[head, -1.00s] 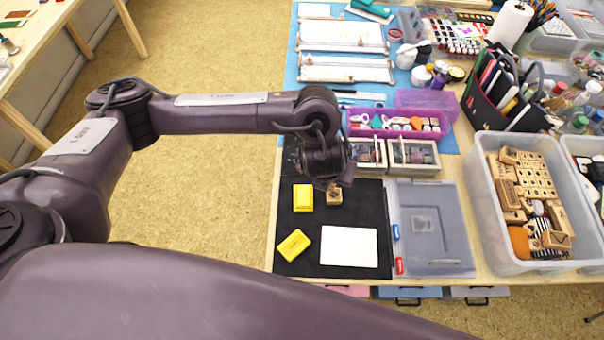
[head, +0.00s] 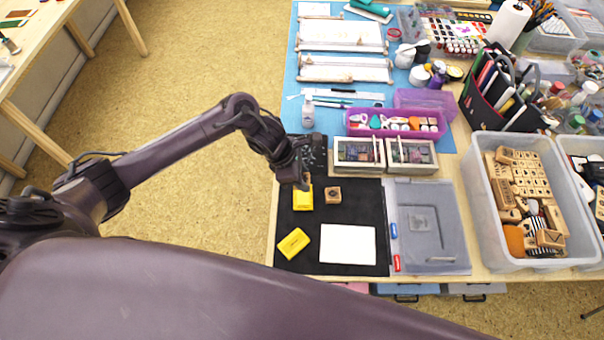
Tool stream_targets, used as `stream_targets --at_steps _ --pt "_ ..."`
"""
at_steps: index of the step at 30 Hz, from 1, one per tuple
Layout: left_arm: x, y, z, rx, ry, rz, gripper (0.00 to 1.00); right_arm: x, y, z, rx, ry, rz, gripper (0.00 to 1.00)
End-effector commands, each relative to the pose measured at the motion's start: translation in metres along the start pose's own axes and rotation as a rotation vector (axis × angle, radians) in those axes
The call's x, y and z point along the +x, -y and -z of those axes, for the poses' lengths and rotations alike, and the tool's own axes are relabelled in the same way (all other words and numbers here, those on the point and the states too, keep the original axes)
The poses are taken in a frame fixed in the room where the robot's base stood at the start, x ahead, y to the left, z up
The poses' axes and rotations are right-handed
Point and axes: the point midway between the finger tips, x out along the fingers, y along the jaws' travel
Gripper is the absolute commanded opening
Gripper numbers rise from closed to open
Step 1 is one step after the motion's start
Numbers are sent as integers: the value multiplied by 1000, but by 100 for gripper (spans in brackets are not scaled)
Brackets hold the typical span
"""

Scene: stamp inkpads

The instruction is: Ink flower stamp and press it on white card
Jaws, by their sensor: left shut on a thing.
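A small wooden stamp block (head: 333,194) with a dark mark on top sits on the black mat (head: 362,199). I cannot tell whether the mark is a flower. A yellow inkpad (head: 303,200) lies just left of it, and a second yellow inkpad (head: 293,243) lies turned, nearer to me. The white card (head: 347,244) lies flat on the mat, right of the second inkpad. My left gripper (head: 302,185) is shut on the upper yellow inkpad at its far end. The fingertips are small and partly hide that end. My right gripper is out of view.
A grey plastic case (head: 432,254) lies right of the mat. Two wooden boxes (head: 410,157) and a purple tray (head: 397,133) stand behind it. A clear bin (head: 482,205) of stamps is farther right. A small bottle (head: 308,112) stands behind my gripper.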

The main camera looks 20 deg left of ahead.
Motion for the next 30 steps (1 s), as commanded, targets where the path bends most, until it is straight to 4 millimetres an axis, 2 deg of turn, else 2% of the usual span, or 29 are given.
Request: stream_targets --at_steps 18,30 --pt "50 0 22 11 -1 5 21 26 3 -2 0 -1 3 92" --pt "55 0 25 13 -1 3 21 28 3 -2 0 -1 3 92"
